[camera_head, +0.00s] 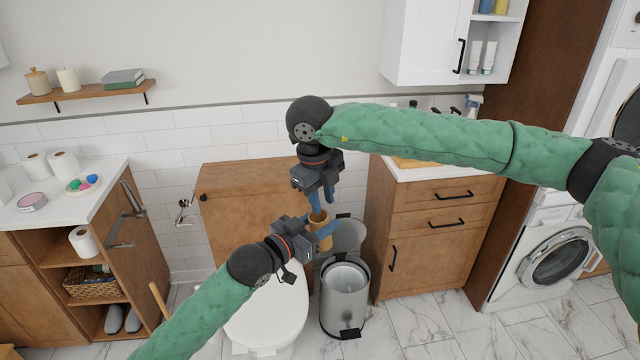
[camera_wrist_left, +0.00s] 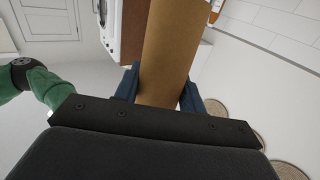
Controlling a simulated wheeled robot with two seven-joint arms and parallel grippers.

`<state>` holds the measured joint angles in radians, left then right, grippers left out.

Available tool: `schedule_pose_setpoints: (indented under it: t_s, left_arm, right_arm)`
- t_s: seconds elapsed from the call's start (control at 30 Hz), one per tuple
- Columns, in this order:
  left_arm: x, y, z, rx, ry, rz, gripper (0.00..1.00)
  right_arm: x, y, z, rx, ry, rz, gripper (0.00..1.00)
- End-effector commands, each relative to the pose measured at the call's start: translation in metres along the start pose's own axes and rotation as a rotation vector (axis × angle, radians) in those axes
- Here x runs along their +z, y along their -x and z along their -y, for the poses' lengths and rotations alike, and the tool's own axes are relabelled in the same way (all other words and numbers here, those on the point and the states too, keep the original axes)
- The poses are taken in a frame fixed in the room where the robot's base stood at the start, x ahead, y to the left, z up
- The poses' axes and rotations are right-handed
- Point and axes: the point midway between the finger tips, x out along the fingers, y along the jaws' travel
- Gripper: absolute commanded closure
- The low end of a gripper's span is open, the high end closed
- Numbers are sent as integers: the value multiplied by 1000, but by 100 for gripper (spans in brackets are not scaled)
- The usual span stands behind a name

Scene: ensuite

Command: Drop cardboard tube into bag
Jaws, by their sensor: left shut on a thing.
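The brown cardboard tube (camera_head: 320,238) is held in my left gripper (camera_head: 322,240), whose blue fingers close on its sides. In the left wrist view the tube (camera_wrist_left: 168,50) runs up out of the picture from between the fingers. My right gripper (camera_head: 322,203) points down just above the tube's upper end; its two fingers look spread, and whether they touch the tube is unclear. The pedal bin (camera_head: 344,308) stands open on the floor, below and to the right of the tube. Its inside looks pale; I cannot make out a separate bag.
The bin's raised lid (camera_head: 348,234) stands behind its opening. The toilet (camera_head: 265,312) is just left of the bin. A wooden drawer cabinet (camera_head: 436,228) is to the right, and a washing machine (camera_head: 548,258) beyond it. The marble floor (camera_head: 420,335) in front is clear.

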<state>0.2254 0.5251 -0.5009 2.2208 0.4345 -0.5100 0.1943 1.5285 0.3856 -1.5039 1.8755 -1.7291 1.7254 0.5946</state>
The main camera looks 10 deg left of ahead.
Motion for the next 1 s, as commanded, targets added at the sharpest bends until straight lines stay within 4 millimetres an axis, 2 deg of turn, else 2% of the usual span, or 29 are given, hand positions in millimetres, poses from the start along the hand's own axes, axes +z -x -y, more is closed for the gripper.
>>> schedule_pose_setpoints:
  t_s: [0.2,0.4,0.83,1.0]
  left_arm:
    - [0,0,0,0,0,0,81]
    - [0,0,0,0,0,0,81]
    - [0,0,0,0,0,0,81]
    - [0,0,0,0,0,0,81]
  right_arm:
    - [0,-34,0,1,0,-1,73]
    - [0,-54,0,1,-1,0,73]
    - [0,-62,0,0,-1,1,73]
    - [0,-62,0,1,-1,1,100]
